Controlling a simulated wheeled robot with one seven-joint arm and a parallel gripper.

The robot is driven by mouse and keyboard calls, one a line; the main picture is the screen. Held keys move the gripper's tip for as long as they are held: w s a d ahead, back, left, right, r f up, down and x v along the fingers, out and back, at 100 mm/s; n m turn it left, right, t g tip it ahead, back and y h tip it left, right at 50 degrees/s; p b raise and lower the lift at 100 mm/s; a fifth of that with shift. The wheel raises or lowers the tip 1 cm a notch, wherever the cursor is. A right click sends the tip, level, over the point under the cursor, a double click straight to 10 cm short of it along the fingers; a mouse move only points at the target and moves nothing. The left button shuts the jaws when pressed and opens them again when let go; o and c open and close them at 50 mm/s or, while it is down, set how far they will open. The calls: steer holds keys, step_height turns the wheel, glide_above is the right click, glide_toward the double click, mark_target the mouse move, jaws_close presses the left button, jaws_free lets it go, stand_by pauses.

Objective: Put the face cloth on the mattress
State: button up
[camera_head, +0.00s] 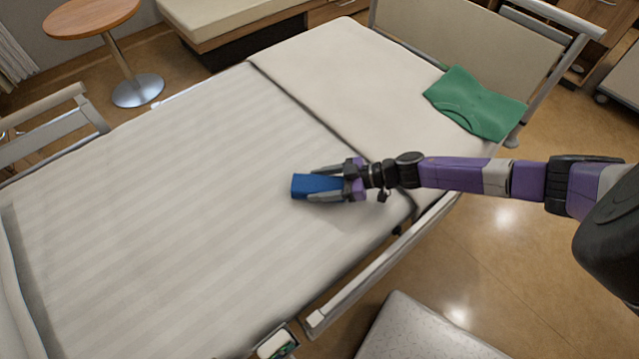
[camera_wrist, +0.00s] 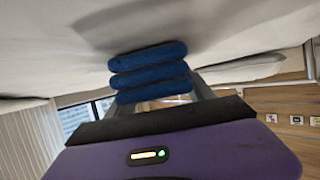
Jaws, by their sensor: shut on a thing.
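The blue face cloth (camera_head: 314,186) is folded into a thick block. My gripper (camera_head: 335,185) is shut on it, with one finger along each side. The cloth is over the mattress (camera_head: 180,180), near its right side and close to the folded cover edge. In the wrist view the cloth (camera_wrist: 149,72) shows as stacked blue folds between the fingers (camera_wrist: 150,88), with the pale bedding (camera_wrist: 230,25) close by and a shadow on it. I cannot tell whether the cloth touches the mattress.
A green cloth (camera_head: 475,103) lies on the folded cream cover (camera_head: 350,75) at the bed's far right corner. A bed side rail (camera_head: 375,275) runs below my arm. A round wooden table (camera_head: 92,17) stands at the back left. Most of the mattress is bare.

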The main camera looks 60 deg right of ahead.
steer(key=o, duration=1.3)
steer(key=shift+o, duration=0.2)
